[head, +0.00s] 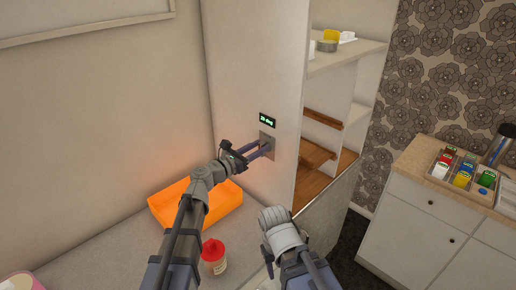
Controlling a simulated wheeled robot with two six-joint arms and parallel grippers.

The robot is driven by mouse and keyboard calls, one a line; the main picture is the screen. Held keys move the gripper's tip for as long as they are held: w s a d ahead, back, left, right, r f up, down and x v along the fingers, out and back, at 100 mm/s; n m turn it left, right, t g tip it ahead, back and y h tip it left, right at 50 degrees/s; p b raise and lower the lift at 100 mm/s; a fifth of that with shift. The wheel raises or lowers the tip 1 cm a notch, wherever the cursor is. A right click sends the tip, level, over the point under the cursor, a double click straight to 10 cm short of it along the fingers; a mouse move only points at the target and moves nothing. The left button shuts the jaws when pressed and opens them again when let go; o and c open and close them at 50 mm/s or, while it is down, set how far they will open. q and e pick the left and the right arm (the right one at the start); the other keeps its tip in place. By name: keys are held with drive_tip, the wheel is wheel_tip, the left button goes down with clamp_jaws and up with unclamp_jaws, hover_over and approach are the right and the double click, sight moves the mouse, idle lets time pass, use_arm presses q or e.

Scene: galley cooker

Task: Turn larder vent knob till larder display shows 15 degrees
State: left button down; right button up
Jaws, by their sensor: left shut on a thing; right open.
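The larder display (267,120) is a small dark panel with green text on the side wall of the tall pale cabinet. It appears to read about 20 deg, but the digits are too small to be sure. Just below it is a grey metal plate (268,137), where the vent knob sits. My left gripper (264,149) reaches the plate and is shut on the knob, which its fingers mostly hide. My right gripper (268,262) is low in front of the cabinet, away from the knob. It is open, with its fingers only partly visible.
An orange tray (168,208) lies on the counter behind my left arm. A red-lidded jar (214,257) stands between my arms. Open shelves (345,56) are right of the panel. A white cabinet (425,210) at right bears a compartment tray (446,185) with coloured items.

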use_arm(q)
drive_tip(key=shift+s+d+f+m+b, duration=0.15)
drive_tip(key=shift+d+f+m+b, duration=0.1)
drive_tip(key=shift+m, duration=2.7)
drive_tip(key=shift+s+d+f+m+b, duration=0.1)
drive_tip(key=shift+s+f+m+b, duration=0.1)
drive_tip(key=shift+m, duration=2.7)
drive_tip(key=shift+s+d+f+m+b, duration=0.15)
drive_tip(key=shift+d+f+m+b, duration=0.1)
drive_tip(key=shift+m, duration=2.7)
drive_tip(key=shift+a, duration=0.1)
drive_tip(key=c, duration=0.8)
unclamp_jaws()
drive_tip(key=shift+o, duration=0.5)
drive_tip(key=shift+w+f, duration=0.1)
